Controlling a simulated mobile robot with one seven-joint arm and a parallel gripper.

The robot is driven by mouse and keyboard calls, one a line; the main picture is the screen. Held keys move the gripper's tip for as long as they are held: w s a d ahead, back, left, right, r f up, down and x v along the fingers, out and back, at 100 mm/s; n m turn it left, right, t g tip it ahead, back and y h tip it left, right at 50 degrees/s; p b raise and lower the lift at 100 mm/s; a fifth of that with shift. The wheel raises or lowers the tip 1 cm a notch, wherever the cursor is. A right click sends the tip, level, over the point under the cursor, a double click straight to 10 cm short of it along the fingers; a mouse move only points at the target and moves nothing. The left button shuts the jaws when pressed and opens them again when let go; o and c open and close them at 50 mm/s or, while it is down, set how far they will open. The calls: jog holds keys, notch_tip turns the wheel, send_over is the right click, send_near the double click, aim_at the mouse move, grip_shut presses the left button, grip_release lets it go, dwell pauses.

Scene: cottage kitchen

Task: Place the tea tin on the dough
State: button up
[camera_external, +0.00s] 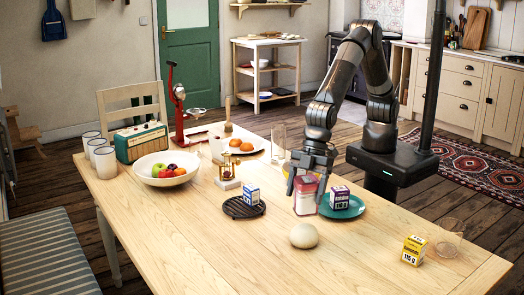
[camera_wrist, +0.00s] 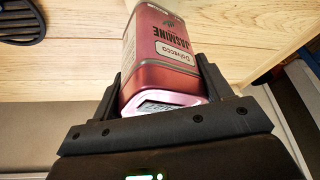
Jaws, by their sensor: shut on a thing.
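The dough does not show in the wrist view.
A black trivet (camera_external: 235,210) with another box (camera_external: 251,194) is left. A yellow box (camera_external: 414,250) and a glass (camera_external: 448,238) stand farther right. Table around the dough is clear.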

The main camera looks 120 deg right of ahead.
aim_at(305, 205)
jog(key=shift+a+f, duration=0.15)
jog(key=shift+a, duration=0.05)
jog(key=shift+f, duration=1.95)
jog(key=shift+f, duration=0.15)
jog(key=o, duration=1.1)
